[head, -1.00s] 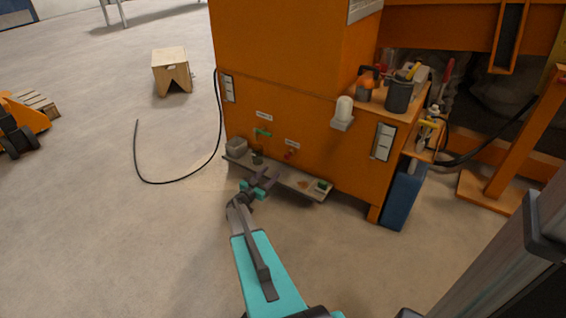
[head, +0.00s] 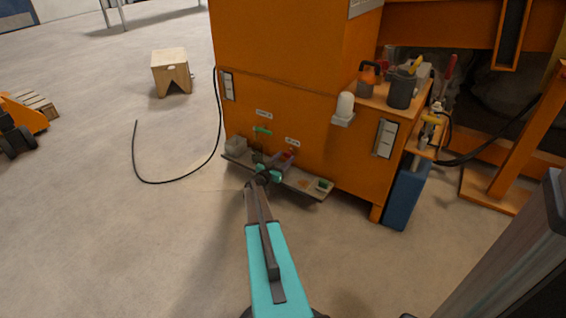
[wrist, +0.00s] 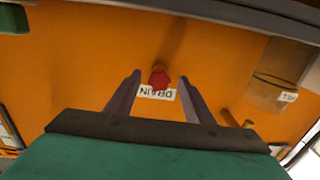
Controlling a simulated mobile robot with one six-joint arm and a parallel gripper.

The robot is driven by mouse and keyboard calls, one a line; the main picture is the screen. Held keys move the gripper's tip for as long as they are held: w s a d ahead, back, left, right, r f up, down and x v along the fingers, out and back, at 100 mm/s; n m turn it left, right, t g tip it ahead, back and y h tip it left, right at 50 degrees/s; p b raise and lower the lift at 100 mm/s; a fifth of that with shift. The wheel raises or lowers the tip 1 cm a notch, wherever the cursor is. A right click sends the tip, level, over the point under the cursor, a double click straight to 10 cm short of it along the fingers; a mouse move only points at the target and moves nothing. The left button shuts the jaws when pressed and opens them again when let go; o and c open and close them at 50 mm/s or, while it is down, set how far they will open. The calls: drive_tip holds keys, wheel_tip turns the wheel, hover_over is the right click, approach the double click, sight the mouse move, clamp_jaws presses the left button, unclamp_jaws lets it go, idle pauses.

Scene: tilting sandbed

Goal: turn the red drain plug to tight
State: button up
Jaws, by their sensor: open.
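The red drain plug (wrist: 159,78) sits on the orange cabinet face, seen in the wrist view just beyond and between my fingertips. A white label reading DRAIN (wrist: 157,93), upside down in that view, is beside it. My gripper (wrist: 155,85) is open, with one finger on each side of the plug's line and nothing held. I cannot tell whether the fingertips reach the plug. In the head view my gripper (head: 282,163) is at the cabinet's lower front, and it largely hides the plug.
A narrow shelf (head: 298,181) runs along the cabinet's lower front, with a grey box (head: 236,145) at its left and a small green item (head: 322,185) at its right. A green handle (head: 262,130) is left of the plug. A black hose (head: 160,183) lies on the floor.

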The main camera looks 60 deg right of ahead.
drive_tip(key=shift+d, duration=0.45)
drive_tip(key=c, duration=0.9)
drive_tip(key=shift+a, duration=0.3)
drive_tip(key=shift+c, duration=0.7)
drive_tip(key=shift+d, duration=0.45)
